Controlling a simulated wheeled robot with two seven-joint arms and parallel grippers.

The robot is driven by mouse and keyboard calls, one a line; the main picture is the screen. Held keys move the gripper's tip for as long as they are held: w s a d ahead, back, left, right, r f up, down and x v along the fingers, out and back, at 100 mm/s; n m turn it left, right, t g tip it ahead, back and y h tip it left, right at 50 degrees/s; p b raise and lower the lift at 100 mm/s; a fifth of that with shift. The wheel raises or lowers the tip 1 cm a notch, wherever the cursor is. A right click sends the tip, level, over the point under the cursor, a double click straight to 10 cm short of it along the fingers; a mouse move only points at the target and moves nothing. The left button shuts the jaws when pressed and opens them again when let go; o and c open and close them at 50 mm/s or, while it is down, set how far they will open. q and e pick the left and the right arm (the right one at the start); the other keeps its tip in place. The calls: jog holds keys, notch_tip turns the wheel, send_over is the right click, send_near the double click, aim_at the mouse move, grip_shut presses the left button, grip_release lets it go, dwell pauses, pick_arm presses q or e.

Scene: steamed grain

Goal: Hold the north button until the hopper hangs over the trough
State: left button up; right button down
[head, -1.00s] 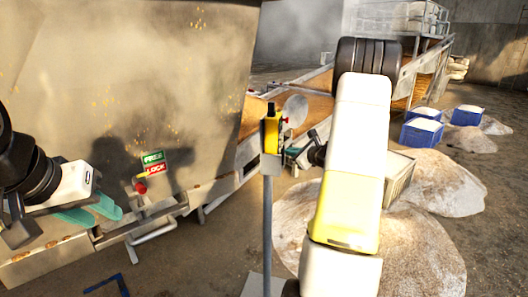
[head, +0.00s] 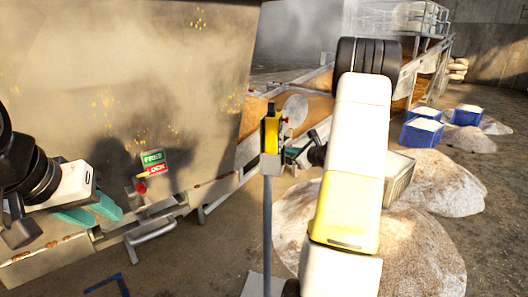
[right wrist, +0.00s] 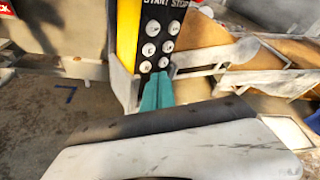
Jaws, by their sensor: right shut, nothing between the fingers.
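The hopper (head: 120,75) is a large dusty metal bin filling the left of the head view, with a FREE/LOCK sign low on its face. The yellow button box (head: 270,135) stands on a grey post. In the right wrist view its black panel (right wrist: 160,13) carries several round white buttons under START STOP lettering. The button letters are too small to read surely, so I cannot name the north button. My right gripper (right wrist: 160,76) is shut and empty, its teal tips at the lowest buttons; contact is unclear. My left gripper (head: 93,212) is open and empty beside the hopper's lower edge.
A long orange-lined structure (head: 315,107) runs behind the post; I cannot tell whether it is the trough. Grain piles (head: 440,180) and blue crates (head: 421,133) lie to the right. A red lever (head: 141,187) sits under the sign.

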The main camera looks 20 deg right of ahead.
jog(key=shift+a, duration=0.1)
dwell(0.6)
jog(key=shift+w+a, duration=0.25)
